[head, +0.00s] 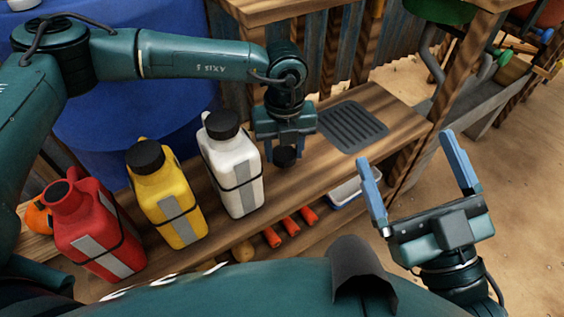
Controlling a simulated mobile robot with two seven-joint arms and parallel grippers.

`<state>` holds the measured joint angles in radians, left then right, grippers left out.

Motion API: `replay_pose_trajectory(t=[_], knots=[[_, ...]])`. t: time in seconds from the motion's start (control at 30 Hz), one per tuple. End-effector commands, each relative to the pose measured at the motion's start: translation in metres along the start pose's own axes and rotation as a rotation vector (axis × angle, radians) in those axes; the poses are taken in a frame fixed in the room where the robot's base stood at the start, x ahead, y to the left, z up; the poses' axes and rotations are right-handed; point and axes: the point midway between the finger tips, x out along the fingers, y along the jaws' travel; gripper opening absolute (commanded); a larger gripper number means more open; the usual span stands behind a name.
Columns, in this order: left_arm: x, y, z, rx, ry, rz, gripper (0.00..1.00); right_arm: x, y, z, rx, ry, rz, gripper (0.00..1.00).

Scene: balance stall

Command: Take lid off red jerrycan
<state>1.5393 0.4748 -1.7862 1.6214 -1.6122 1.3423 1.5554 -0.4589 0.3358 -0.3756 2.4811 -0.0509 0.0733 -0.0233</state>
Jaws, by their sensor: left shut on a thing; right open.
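The red jerrycan (93,232) stands at the left end of the wooden bench, and its neck is bare and open at the top. My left gripper (285,148) is shut on a black lid (284,158) and holds it right of the white jerrycan, well away from the red one. Whether the lid touches the bench is hard to tell. My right gripper (412,180) is open and empty at the right, with its two blue fingers wide apart.
A yellow jerrycan (170,195) and a white jerrycan (233,170), both with black lids, stand in the row. A dark ribbed mat (352,126) lies bare on the bench at right. Red-orange cylinders (290,226) and a white tray (347,192) sit lower down. A blue barrel (110,110) stands behind.

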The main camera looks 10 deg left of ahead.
Motion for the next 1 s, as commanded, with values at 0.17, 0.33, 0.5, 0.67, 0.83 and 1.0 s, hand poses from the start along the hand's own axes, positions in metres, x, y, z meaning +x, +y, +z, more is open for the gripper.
replay_pose_trajectory(t=[0.17,0.33,0.5,0.67,0.83,1.0], knots=[[0.027,0.0,0.0,0.0,0.001,0.002,0.18,0.004,0.003,-0.007,-0.053,0.079,-0.009,0.93],[0.036,0.0,0.0,0.001,-0.001,0.0,0.18,0.007,0.005,-0.016,-0.081,0.123,-0.014,0.93],[0.035,0.0,0.0,0.001,-0.001,0.0,0.18,0.007,0.005,-0.016,-0.079,0.12,-0.013,0.93],[0.038,0.0,0.0,0.0,-0.001,0.001,0.47,0.009,0.006,-0.019,-0.092,0.142,-0.015,0.93],[0.038,0.0,0.0,0.0,0.0,0.001,0.6,0.009,0.006,-0.018,-0.09,0.14,-0.015,0.93],[0.038,0.0,0.0,0.0,0.0,0.001,0.67,0.009,0.006,-0.018,-0.09,0.139,-0.015,0.93]])
